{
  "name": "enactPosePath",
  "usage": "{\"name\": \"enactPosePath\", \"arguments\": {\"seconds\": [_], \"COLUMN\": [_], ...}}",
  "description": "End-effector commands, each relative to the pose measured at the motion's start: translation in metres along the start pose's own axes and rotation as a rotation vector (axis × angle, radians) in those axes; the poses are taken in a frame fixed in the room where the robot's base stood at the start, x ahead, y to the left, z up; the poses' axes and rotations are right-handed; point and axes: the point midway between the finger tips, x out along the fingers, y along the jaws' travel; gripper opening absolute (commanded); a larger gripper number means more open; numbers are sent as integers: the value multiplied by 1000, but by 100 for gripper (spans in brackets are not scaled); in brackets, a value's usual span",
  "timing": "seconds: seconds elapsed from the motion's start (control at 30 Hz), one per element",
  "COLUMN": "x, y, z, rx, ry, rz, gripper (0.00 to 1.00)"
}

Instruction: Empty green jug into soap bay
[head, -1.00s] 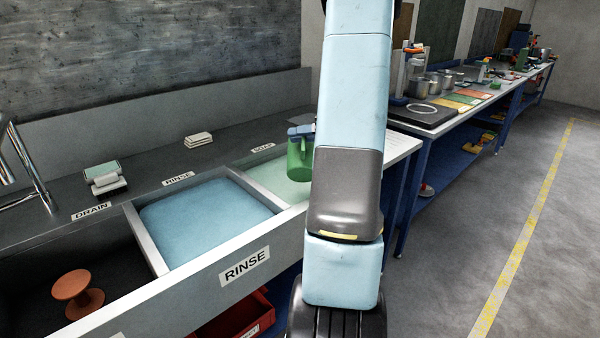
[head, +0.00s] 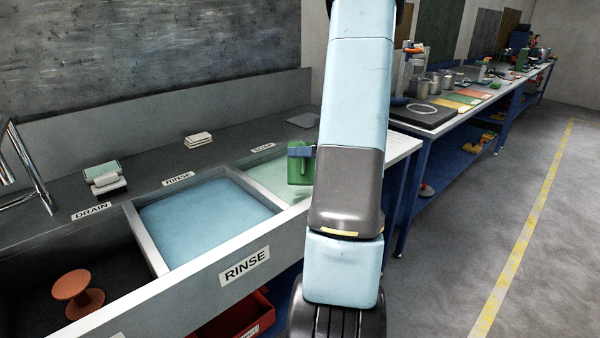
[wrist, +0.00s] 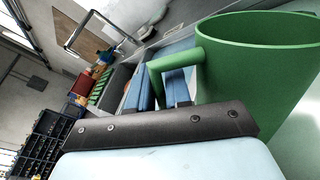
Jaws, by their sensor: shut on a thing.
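The green jug (head: 294,175) is held over the soap bay (head: 266,174), which has pale green liquid in it. My arm hides part of the jug and much of the bay. My gripper (wrist: 162,88) is shut on the jug's handle (wrist: 158,64), with its blue fingers beside the jug's body (wrist: 245,75).
The rinse bay (head: 205,220) with blue water lies left of the soap bay, behind a pale divider (head: 148,240). The drain bay holds an orange-brown stool-shaped thing (head: 78,292). Sponges (head: 104,179) and pale blocks (head: 198,139) sit on the back ledge. A red bin (head: 235,318) is below.

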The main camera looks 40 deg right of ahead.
Motion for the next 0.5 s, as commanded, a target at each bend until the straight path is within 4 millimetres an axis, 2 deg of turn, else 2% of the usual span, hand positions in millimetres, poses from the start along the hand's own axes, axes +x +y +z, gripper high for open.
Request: {"name": "enactPosePath", "arguments": {"seconds": [0.5], "x": [2], "y": [-10], "z": [-29], "rx": [-365], "ry": [-76], "rz": [-2], "gripper": [0]}}
